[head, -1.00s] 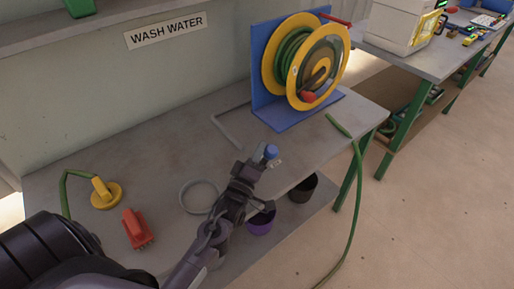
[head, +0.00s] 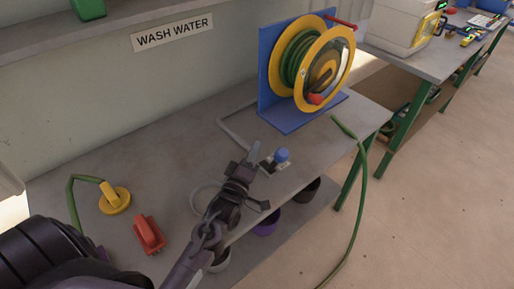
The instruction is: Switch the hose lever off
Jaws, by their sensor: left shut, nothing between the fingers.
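The gripper body hides part of the bench around the plate. A green hose (head: 364,180) starts near the bench's right end and hangs over the front edge to the floor. My right gripper is not in view.
A hose reel with yellow rims (head: 345,55) stands on a blue stand behind the lever. A yellow round piece (head: 116,201) and a red block (head: 149,234) lie at the left. A grey ring (head: 197,196) is beside my gripper. Tubs (head: 266,224) sit below the front edge.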

